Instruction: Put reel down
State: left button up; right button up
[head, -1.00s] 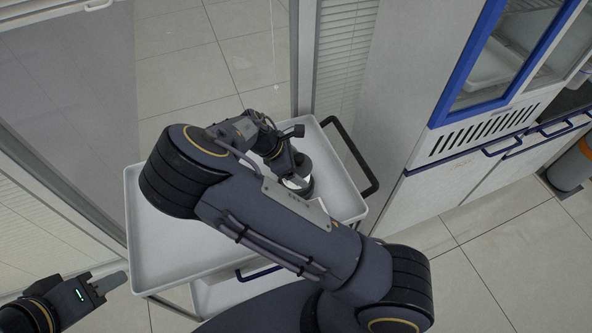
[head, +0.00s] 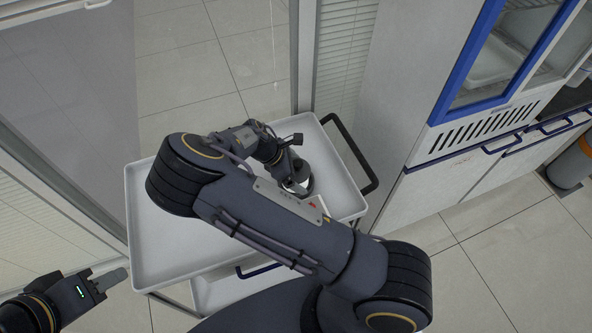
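My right arm reaches over a white tray-topped cart (head: 158,258). Its gripper (head: 298,186) points down over the right part of the tray. Only a small pale, rounded edge of what looks like the reel (head: 309,184) shows beside this gripper. My forearm hides the rest, so I cannot tell whether the fingers are shut on it or whether it touches the tray. My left gripper (head: 112,280) is at the lower left, outside the tray's near left corner, with nothing visible in it. Its finger gap cannot be made out.
The tray's left part is bare. A black push handle (head: 352,155) stands at the cart's right end. A white cabinet with a blue-framed window (head: 500,65) is to the right, with a grey cylinder (head: 572,165) beyond. Glass panels stand left and behind.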

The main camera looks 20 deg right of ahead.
jog(key=shift+r+p, duration=0.4)
jog(key=shift+r, duration=0.1)
jog(key=b+v, duration=0.2)
jog(key=v, duration=1)
jog(key=s+d+r+m+t+y, duration=0.2)
jog(key=s+r+m+y, duration=0.3)
jog(key=s+m, duration=0.3)
jog(key=s+d+r+m+t+y, duration=0.2)
jog(key=s+r+m+t+y, duration=0.3)
jog(key=s, duration=1.1)
notch_tip(320, 180, up, 3)
jog(key=m, duration=0.3)
jog(key=shift+d+m, duration=0.35)
jog(key=shift+m, duration=0.05)
jog(key=shift+f, duration=0.15)
jog(key=shift+f+b, duration=0.15)
jog(key=shift+b, duration=0.2)
